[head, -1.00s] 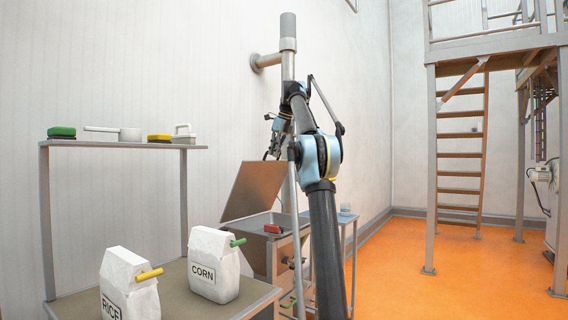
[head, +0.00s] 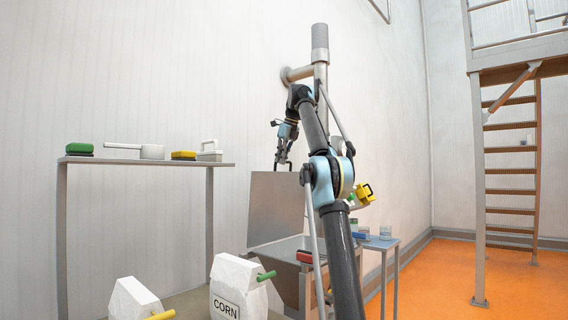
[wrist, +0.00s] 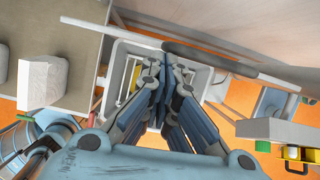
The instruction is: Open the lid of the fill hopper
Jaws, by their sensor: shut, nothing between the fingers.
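The fill hopper (head: 283,247) is a grey metal box on the right of the sack table, with a red handle piece (head: 304,257) at its front edge. Its flat grey lid (head: 276,205) stands raised and steep, close to upright, at the back of the hopper, so it is open. My gripper (head: 284,167) is at the lid's top edge, shut and empty; whether it touches the lid is unclear. In the wrist view the shut fingers (wrist: 166,58) point down over the pale hopper frame (wrist: 119,62). My arm hides the hopper's right side.
A corn sack (head: 240,286) and another sack (head: 135,302) stand at the front left. A shelf (head: 130,161) with brushes and a scoop is at the left wall. A vertical pipe (head: 320,70) stands behind my arm. Orange floor (head: 430,285) is free on the right.

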